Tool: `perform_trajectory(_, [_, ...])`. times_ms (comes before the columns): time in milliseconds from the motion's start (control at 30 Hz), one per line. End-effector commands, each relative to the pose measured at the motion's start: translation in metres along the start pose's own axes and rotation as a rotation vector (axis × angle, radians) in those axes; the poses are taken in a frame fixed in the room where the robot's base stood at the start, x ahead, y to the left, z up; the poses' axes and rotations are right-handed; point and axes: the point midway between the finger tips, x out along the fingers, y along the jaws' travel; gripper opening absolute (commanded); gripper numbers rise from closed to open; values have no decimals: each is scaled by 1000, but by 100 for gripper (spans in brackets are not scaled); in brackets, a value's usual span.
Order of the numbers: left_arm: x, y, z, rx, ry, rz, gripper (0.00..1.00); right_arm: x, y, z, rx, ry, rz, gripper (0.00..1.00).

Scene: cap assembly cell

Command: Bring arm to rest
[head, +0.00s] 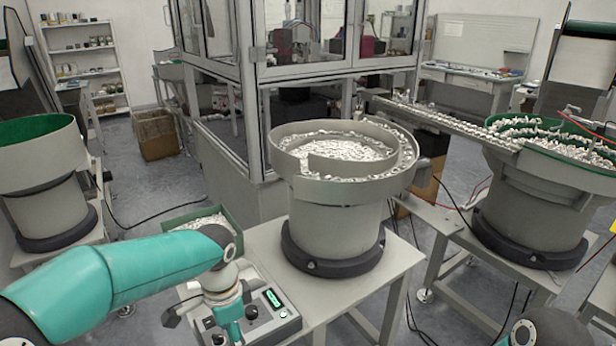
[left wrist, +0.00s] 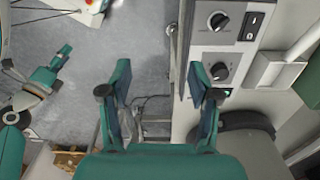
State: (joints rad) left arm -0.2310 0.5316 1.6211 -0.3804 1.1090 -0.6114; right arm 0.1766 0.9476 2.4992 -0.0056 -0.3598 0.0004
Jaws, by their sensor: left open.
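My left arm (head: 120,277) is teal and reaches in from the left in the head view, with its wrist bent down beside a control box (head: 262,318). In the left wrist view my left gripper (left wrist: 158,108) is open, its two fingers spread with nothing between them. The control box (left wrist: 215,50) with black knobs lies right of the fingers in that view. The grey floor shows between and beyond the fingers.
A vibratory bowl feeder (head: 340,205) full of small pale parts stands on a table (head: 262,240) just right of my left wrist. A green-edged box (head: 230,222) of parts sits behind the arm. Another feeder (head: 535,200) stands right, and a green-lined bowl (head: 40,165) left.

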Motion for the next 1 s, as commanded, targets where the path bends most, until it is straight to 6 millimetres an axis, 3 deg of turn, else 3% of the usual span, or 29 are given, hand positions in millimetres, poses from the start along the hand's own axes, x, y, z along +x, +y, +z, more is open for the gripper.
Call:
perform_trajectory(167, [36, -6, 26, -51, -56, 68, 62, 0, 0, -1, 0, 2, 0, 54])
perform_trajectory(467, [113, 33, 66, -100, -142, 252, 62, 0, 0, 0, 0, 1, 0, 54])
perform_trajectory(633, [179, 84, 85, -213, -135, 384, 62, 0, 0, -1, 0, 2, 0, 54])
perform_trajectory(800, [249, 170, 98, -514, -74, 502, 62, 0, 0, -1, 0, 2, 0, 54])
perform_trajectory(900, [269, 203, 99, -715, -30, 504, 62, 0, 0, -1, 0, 2, 0, 54])
perform_trajectory(1000, [277, 218, 97, -890, 21, 465, 62, 0, 0, -1, 0, 2, 0, 54])
